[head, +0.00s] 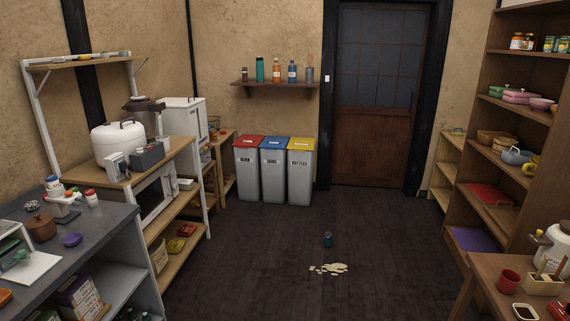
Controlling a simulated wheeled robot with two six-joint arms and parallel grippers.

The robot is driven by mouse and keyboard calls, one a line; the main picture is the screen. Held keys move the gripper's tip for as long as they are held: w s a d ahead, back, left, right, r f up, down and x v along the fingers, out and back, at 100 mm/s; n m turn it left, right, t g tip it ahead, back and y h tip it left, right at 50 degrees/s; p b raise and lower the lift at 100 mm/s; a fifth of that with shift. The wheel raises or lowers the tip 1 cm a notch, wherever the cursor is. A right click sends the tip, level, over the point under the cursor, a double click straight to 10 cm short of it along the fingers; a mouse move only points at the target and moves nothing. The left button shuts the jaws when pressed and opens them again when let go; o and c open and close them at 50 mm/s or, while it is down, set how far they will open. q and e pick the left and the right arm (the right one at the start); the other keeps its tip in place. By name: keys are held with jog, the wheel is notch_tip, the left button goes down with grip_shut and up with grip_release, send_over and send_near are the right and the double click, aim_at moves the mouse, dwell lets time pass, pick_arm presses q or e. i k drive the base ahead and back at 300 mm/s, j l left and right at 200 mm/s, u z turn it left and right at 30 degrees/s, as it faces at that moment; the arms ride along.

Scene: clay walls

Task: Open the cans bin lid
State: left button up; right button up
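Three grey bins stand side by side against the back wall. The left bin (248,178) has a red lid (248,142), the middle bin (273,183) a blue lid (274,143), and the right bin (299,184) a yellow lid (301,144). Small front labels are hard to read; the middle one seems to say cans and the right one bottles. All three lids look closed. The bins are far across the room from me. Neither of my grippers is in view.
Shelving and counters line the left, a tall shelf (511,122) and a table (500,268) the right. A wall shelf (275,83) hangs above the bins.

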aim_at(270, 142)
jog(key=i, duration=2.05)
